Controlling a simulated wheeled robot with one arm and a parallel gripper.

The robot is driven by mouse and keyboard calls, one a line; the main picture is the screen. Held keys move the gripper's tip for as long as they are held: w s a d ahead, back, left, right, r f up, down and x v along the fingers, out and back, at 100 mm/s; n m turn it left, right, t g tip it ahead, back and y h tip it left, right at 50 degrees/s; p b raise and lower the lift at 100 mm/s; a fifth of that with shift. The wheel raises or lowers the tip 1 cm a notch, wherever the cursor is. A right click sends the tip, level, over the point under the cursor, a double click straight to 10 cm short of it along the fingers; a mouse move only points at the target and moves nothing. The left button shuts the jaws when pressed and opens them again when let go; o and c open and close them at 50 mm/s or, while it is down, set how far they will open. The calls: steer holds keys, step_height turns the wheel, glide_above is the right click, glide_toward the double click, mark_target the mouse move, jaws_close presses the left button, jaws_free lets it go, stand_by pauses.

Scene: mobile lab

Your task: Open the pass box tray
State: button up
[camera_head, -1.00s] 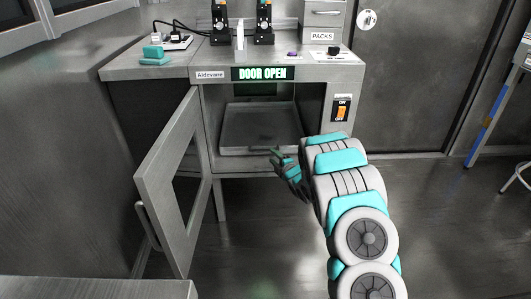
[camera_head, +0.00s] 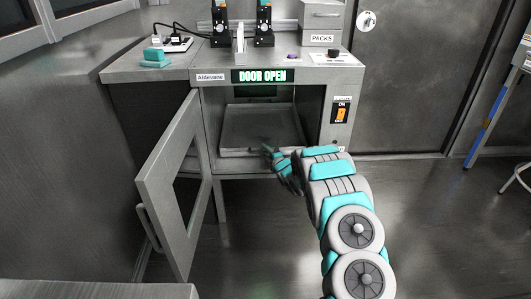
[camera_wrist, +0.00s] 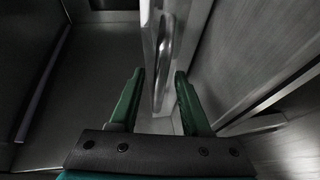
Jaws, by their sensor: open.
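The pass box (camera_head: 210,135) has its hinged door (camera_head: 150,190) swung open to the left, and its sign reads DOOR OPEN. A shallow grey tray (camera_head: 258,125) sits inside the box opening. My gripper (camera_head: 268,153) is at the tray's front edge, right of its middle. In the wrist view my gripper (camera_wrist: 157,100) is open, with one green finger on each side of a metal edge with a curved handle (camera_wrist: 167,45). Whether the fingers touch it cannot be told. The tray's handle is hidden or too small in the head view.
An orange ON switch (camera_head: 341,115) is on the box front, right of the opening. The counter top holds a teal block (camera_head: 154,55), a power strip (camera_head: 172,43) and a PACKS drawer unit (camera_head: 322,22).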

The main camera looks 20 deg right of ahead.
jaws_close()
stand_by(0.3)
stand_by(1.1)
